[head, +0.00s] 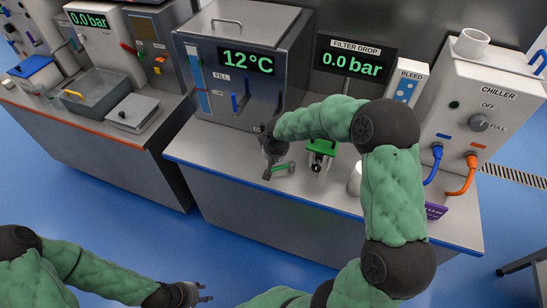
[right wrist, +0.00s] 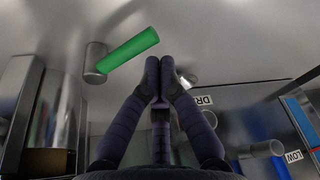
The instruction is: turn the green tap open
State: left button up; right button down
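The green tap handle (right wrist: 128,50) is a green bar on a grey metal stem, at the upper left of the right wrist view. In the head view the handle (head: 285,167) shows small at the front of the grey tank. My right gripper (right wrist: 160,66) has its fingertips together with nothing visible between them, just below the handle's right end; I cannot tell whether they touch it. In the head view my right gripper (head: 272,160) is dark and partly hidden by its own arm. My left gripper (head: 206,292) is low in the head view, over the floor, its fingers apart and empty.
A green-topped fitting (head: 321,147) stands right of the handle. The chiller (head: 485,105) with blue and orange hoses is at right. Another bench (head: 130,150) stands at left.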

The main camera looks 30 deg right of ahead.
jog(key=shift+x, duration=0.95)
jog(key=shift+s+a+n+p, duration=0.1)
jog(key=shift+s+n+p, duration=0.2)
jog(key=shift+n, duration=0.1)
